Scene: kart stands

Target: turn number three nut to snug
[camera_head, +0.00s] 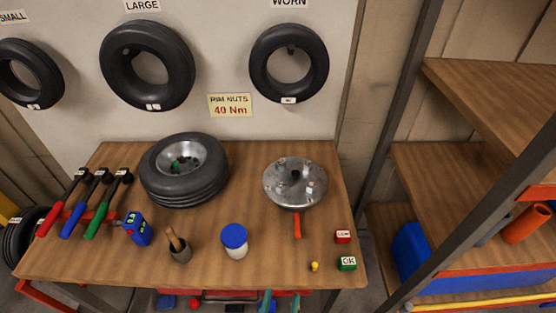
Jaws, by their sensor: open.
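A round silver hub (283,195) sits at the right of the wooden bench, with several small dark nuts or studs on its face. I cannot read any numbers, so I cannot tell which nut is number three. An orange handle (297,226) sticks out in front of the hub. Three long-handled wrenches, red (53,213), blue (78,216) and green (98,218), rest side by side at the left. Two teal tips at the bottom edge appear to be my gripper (280,302); they are apart with nothing visible between them, below the bench front and away from the hub.
A tyre on a rim (190,191) lies at the back left. A blue box (138,229), a cup with a brush (180,252), a blue-lidded jar (235,242), a yellow piece (314,267), a red block (342,237) and a green OK block (347,264) stand along the front. Shelving (460,185) stands right.

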